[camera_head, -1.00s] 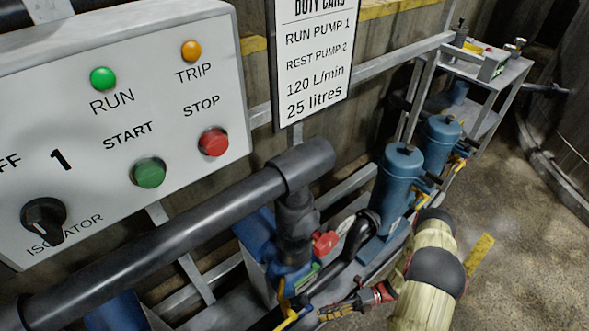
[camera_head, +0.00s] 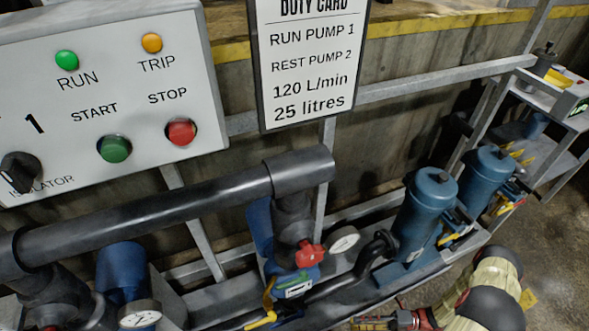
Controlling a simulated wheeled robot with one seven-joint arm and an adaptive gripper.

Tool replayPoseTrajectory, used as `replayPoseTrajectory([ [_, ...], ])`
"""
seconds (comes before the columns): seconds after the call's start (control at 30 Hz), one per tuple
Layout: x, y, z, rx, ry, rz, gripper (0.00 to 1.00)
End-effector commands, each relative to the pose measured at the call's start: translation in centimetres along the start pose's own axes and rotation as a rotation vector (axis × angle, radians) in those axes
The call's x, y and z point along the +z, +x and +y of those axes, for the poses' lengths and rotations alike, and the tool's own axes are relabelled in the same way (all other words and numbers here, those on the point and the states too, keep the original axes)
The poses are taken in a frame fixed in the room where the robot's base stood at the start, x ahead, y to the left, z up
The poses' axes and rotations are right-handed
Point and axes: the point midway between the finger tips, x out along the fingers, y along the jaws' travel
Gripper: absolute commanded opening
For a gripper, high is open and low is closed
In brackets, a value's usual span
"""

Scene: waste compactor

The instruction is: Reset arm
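My arm, pale yellow with dark joints, comes in at the bottom right of the head view. My gripper (camera_head: 372,323) is at its end, low in the picture and partly cut off by the bottom edge. It points left, in front of the pump pipework. Its fingertips are too small and cropped to tell whether they are open or shut. I see no object in it.
A control panel (camera_head: 88,150) with START and STOP buttons is at upper left, beside a duty card (camera_head: 308,62). A black pipe (camera_head: 190,200), a red valve knob (camera_head: 309,255), gauges and blue canisters (camera_head: 424,215) line the wall. Floor shows at lower right.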

Motion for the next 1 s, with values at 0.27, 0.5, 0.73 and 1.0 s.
replayPoseTrajectory([
  [0.27,-0.2,0.0,-0.7,-0.025,-0.145,0.011,0.35],
  [0.5,-2.7,0.9,-1.5,-0.047,-0.317,0.075,0.35],
  [0.73,-5.7,1.0,-0.5,-0.067,-0.545,0.189,0.35],
  [1.0,-5.9,-1.7,4.0,-0.122,-0.856,0.396,0.35],
])
